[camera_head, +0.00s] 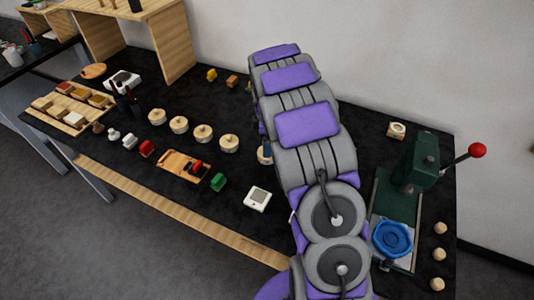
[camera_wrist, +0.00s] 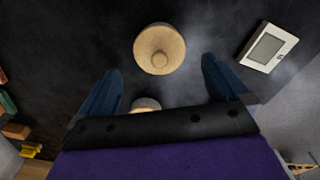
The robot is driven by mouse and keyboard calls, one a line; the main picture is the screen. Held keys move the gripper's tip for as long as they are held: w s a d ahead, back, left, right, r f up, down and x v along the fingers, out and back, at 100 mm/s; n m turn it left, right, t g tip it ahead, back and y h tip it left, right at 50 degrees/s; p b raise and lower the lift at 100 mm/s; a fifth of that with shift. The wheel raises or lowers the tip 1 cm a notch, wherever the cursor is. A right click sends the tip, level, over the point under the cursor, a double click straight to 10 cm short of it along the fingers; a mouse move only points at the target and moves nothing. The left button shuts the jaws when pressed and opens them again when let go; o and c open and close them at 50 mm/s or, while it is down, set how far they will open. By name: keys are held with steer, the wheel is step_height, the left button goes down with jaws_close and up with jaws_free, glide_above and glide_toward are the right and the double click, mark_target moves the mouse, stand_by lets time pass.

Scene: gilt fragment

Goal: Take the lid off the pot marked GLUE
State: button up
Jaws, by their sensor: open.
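Several round pots with pale wooden lids stand in a row in the head view, among them one pot (camera_head: 203,133) near the middle and another (camera_head: 229,143) to its right. A further pot (camera_head: 264,154) at the right end is partly hidden by my arm. In the wrist view a round wooden lid with a centre knob (camera_wrist: 160,48) lies just beyond and between the fingertips of my gripper (camera_wrist: 162,66). The gripper is open and empty. A second lid (camera_wrist: 146,104) is partly covered by the gripper body. I cannot read any GLUE marking.
A white device with a screen (camera_wrist: 269,46) lies right of the lid; a similar white device (camera_head: 257,198) shows on the black bench. A green press (camera_head: 420,165) with a red-knobbed lever and a blue round piece (camera_head: 392,239) stand right of my arm. A wooden tray (camera_head: 185,169) lies in front.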

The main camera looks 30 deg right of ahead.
step_height(320, 180, down, 5)
steer(key=shift+d+r+b, duration=0.1)
steer(key=shift+d+b, duration=0.05)
steer(key=shift+b, duration=0.65)
steer(key=c, duration=1)
steer(key=shift+r, duration=0.1)
